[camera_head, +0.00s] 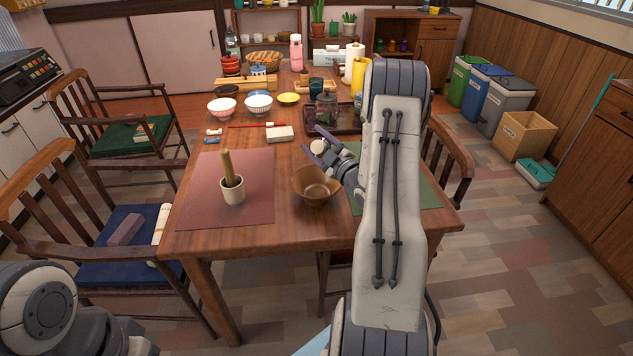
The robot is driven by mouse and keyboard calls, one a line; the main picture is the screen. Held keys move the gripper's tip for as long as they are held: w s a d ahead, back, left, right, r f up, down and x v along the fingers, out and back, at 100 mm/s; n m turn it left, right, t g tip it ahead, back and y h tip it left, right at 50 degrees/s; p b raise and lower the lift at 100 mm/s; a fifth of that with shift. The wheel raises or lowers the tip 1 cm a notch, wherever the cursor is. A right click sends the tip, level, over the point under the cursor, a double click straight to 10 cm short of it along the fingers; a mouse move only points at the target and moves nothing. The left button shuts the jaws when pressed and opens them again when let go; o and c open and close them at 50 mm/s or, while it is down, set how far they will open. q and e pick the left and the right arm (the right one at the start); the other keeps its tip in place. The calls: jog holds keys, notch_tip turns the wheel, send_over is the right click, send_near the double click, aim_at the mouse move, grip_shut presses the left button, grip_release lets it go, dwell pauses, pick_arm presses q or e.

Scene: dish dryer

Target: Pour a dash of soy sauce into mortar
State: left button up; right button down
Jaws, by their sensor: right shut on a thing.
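The mortar (233,196) is a small pale cup on the reddish placemat at the table's left front. A wooden pestle (227,166) leans in it. My right gripper (318,147) is above the table, to the right of and beyond the mortar, clear of it. Its bluish-purple fingers are shut on a small pale thing, mostly hidden, which I cannot identify. I cannot make out a soy sauce bottle for certain. Part of my left arm shows at the lower left; its gripper is out of view.
A brown bowl (317,187) sits right of the mortar, below my right gripper. Bowls (258,105), a dark tray (350,130), a glass jar (326,108) and a yellow bottle (359,78) stand farther back. The reddish placemat (250,208) has free room around the mortar.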

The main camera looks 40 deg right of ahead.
aim_at(319, 139)
jog(key=shift+f+n+t+b, duration=0.15)
jog(key=shift+n+t+b, duration=0.25)
jog(key=shift+b, duration=0.45)
dwell(0.9)
jog(key=shift+n, duration=0.3)
dwell(0.4)
